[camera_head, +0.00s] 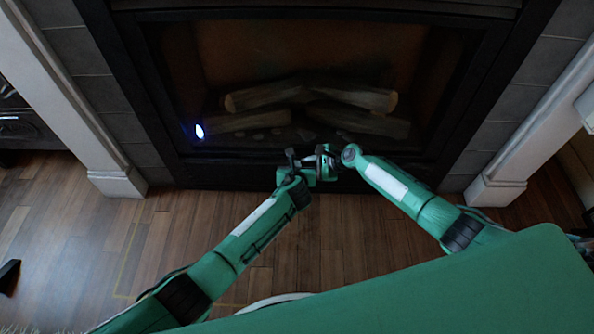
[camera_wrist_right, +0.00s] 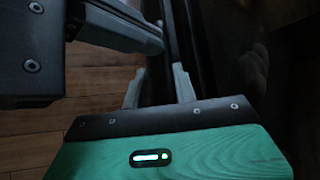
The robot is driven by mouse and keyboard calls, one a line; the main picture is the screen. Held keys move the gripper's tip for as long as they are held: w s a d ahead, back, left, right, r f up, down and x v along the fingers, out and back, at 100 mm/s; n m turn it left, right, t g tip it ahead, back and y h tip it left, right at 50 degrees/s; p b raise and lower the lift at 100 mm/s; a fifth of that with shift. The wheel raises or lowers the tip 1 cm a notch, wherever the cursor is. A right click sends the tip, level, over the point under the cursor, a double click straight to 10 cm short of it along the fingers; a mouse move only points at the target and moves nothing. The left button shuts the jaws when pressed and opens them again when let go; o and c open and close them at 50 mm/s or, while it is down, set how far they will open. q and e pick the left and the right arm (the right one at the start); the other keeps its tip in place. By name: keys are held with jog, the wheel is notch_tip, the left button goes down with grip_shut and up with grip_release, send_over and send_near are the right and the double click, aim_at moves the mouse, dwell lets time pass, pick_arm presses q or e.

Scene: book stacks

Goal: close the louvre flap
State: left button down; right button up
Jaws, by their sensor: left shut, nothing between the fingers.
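The louvre flap seems to be part of the black strip (camera_head: 235,172) along the bottom of the fireplace; its slats and angle are too dark to tell. My left gripper (camera_head: 306,161) is shut and empty in front of this strip. In the right wrist view the left gripper's grey fingers (camera_wrist_right: 120,28) reach towards a dark upright edge (camera_wrist_right: 168,45). My right gripper (camera_head: 326,160) is close beside the left one. In the right wrist view its fingers (camera_wrist_right: 158,88) stand apart beside the dark edge; contact cannot be told.
The fireplace (camera_head: 300,50) holds logs (camera_head: 262,96) behind its opening, with a bright spot at its left. White pillars (camera_head: 105,160) stand on both sides. The wooden floor (camera_head: 180,220) in front is mostly clear. A small dark object (camera_head: 9,275) lies at the far left.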

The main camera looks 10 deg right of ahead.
jog(key=shift+s+f, duration=0.15)
jog(key=shift+f, duration=0.1)
jog(key=shift+r, duration=0.1)
